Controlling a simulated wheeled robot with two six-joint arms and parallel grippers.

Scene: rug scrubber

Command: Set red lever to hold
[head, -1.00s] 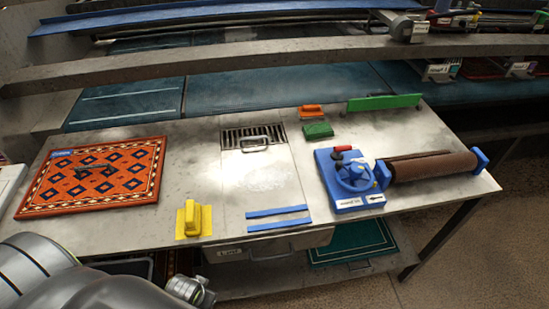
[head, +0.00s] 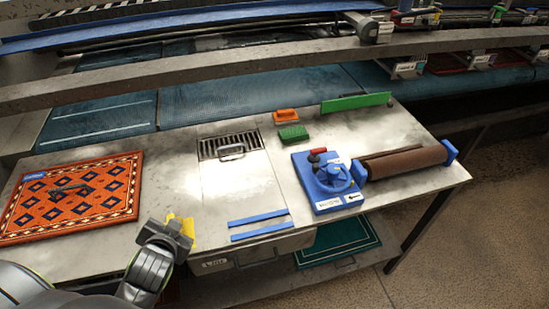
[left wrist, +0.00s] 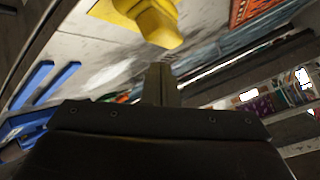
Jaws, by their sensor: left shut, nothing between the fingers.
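The red lever (head: 318,151) sits on top of the blue crank device (head: 322,180) at the right of the metal table. A black knob shows close beside the lever, and white labels are on the device's front edge. The labels are too small to read. My left gripper (head: 172,232) is shut and empty at the table's front edge, overlapping the yellow brush in the head view. In the left wrist view its closed fingers (left wrist: 161,85) point toward the table, apart from the device. My right gripper is not in view.
A yellow brush (head: 186,227) stands by my left gripper; its yellow body also shows in the left wrist view (left wrist: 150,18). A patterned rug (head: 110,200) lies left. A brown roller (head: 405,163) adjoins the device. Orange (head: 286,115) and green (head: 293,134) brushes stand behind.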

